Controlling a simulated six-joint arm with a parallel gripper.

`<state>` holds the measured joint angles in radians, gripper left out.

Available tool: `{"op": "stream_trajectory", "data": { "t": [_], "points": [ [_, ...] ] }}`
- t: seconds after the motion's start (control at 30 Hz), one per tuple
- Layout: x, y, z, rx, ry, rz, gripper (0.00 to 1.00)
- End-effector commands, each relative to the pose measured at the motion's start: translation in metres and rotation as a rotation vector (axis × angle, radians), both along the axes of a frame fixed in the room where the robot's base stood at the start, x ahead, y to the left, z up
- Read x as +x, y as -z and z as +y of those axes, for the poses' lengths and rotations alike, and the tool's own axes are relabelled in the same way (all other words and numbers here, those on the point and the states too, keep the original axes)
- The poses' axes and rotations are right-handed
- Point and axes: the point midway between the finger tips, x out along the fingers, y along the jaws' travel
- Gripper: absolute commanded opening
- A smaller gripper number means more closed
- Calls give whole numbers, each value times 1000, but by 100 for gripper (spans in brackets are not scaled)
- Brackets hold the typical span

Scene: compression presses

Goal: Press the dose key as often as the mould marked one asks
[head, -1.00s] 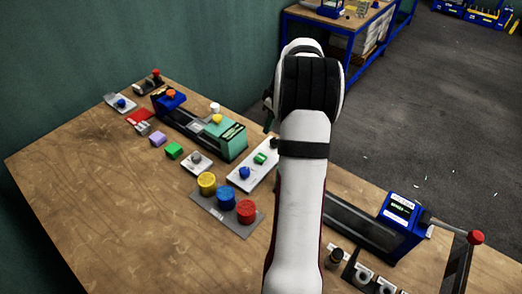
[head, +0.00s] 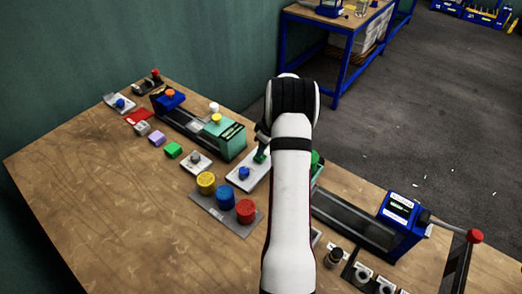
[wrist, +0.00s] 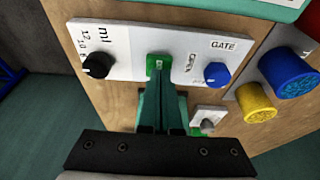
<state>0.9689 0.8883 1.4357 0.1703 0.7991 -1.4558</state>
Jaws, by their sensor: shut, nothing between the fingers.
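My gripper (wrist: 160,92) is shut and empty, pointing down at the white dose panel (wrist: 122,40). Its teal fingertips are at the green key (wrist: 152,63), partly covering it; I cannot tell whether they press it. The panel has a black knob (wrist: 97,65) beside "ml" marks and a blue knob (wrist: 216,73) beside the word GATE. In the head view, the panel (head: 236,180) lies right of the middle of the bench, with the gripper (head: 262,153) over its far part. I cannot make out a mould marked one.
Yellow (head: 206,183), blue (head: 225,197) and red (head: 245,211) round pieces stand on a grey plate near the panel. A teal-ended press (head: 228,140) stands behind. A blue-ended press (head: 400,212) lies to the right. Bare wood (head: 100,210) fills the front left.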

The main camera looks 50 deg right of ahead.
Motion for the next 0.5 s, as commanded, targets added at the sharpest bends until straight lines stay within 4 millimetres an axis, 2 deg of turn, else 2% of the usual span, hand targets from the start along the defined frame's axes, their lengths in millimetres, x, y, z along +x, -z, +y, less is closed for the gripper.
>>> {"op": "stream_trajectory", "data": {
  "t": [0.1, 0.3, 0.5],
  "points": [
    [0, 3, 0, 1, 0, 0, 0],
    [-1, 22, 0, 2, 0, 2, 0],
    [-1, 24, 2, 5, -1, 5, 0]
  ]
}}
